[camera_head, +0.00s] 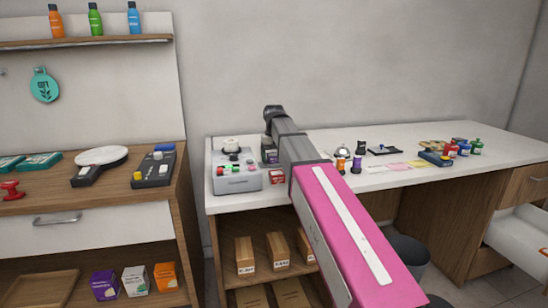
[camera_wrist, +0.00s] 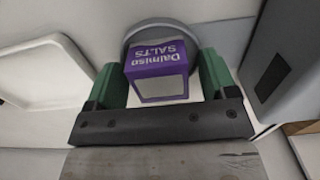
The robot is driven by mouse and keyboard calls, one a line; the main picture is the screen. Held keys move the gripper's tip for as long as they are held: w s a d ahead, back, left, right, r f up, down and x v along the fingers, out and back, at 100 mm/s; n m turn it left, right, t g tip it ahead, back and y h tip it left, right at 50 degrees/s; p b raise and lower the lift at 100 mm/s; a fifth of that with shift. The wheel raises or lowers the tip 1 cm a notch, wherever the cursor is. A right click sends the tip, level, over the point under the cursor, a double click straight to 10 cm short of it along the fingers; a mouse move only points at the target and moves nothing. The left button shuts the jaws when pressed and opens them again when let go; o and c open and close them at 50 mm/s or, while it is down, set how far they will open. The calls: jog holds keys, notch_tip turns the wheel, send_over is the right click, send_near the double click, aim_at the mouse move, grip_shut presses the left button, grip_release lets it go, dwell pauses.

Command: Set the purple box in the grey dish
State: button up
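The purple box (camera_wrist: 160,56), lettered "Dalmiso SALTS", shows upside down between my green fingers in the wrist view. The round grey dish (camera_wrist: 137,32) shows around and behind its far end. The box appears to be in the dish, but its base is hidden. My gripper (camera_wrist: 163,80) is around the box, with narrow gaps beside it, so the fingers look open. Another purple box (camera_head: 105,285) stands on the lower left shelf.
A grey device (camera_head: 236,180) with coloured buttons and a small red box (camera_head: 277,177) stand close to my gripper. A white tray (camera_wrist: 45,75) lies left in the wrist view. Small bottles (camera_head: 357,163) and a bell (camera_head: 342,152) stand right of my arm.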

aim_at(274, 155)
jog(key=shift+r, duration=0.1)
notch_tip(274, 155, up, 12)
jog(key=shift+r, duration=0.25)
dwell(0.4)
jog(key=shift+s, duration=0.1)
